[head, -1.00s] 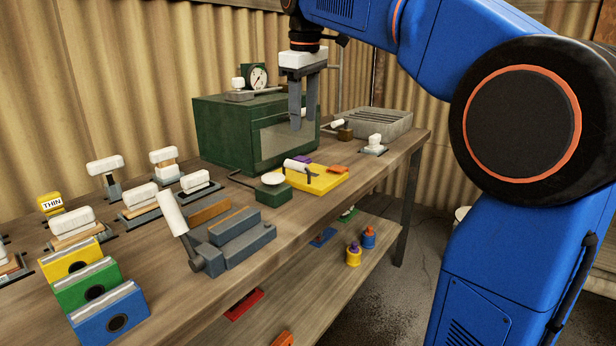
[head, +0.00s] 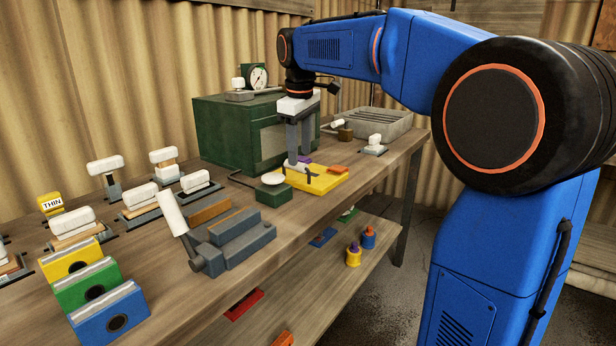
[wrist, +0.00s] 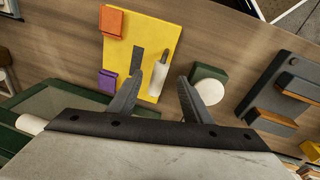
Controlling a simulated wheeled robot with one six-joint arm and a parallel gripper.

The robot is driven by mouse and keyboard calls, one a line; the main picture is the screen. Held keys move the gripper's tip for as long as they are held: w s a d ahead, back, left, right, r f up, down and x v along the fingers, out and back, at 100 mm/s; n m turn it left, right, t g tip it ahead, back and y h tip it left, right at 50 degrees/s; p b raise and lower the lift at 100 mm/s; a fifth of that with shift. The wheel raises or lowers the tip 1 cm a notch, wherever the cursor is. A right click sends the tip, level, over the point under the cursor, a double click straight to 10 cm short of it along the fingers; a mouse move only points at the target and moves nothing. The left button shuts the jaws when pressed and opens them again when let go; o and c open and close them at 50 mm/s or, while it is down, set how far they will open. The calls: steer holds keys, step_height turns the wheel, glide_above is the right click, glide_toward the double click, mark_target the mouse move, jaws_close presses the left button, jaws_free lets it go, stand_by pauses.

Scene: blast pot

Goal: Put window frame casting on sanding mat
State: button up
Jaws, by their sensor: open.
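My gripper (head: 298,164) is open and points down over the near left part of a yellow board (head: 322,183) on the bench. An orange block (head: 338,169) and a purple block (head: 306,159) sit at the board's edges; the wrist view also shows the orange block (wrist: 112,22) and purple block (wrist: 107,82). A white-handled lever (wrist: 169,58) lies on the board beside a dark slot. I cannot identify the window frame casting or the sanding mat with certainty.
A green cabinet (head: 225,140) stands behind my gripper. A small green stand with a white dish (head: 274,179) is left of the board. A grey vise-like block (head: 236,240), white-handled fixtures and coloured boxes fill the front left. A grey tray (head: 385,122) is at the back right.

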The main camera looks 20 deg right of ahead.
steer(key=shift+w+f, duration=0.25)
steer(key=shift+f, duration=0.7)
steer(key=shift+w+f, duration=0.25)
steer(key=shift+f, duration=0.7)
steer(key=shift+w+f, duration=0.25)
steer(key=shift+f, duration=0.7)
jaws_close()
steer(key=shift+r, duration=0.15)
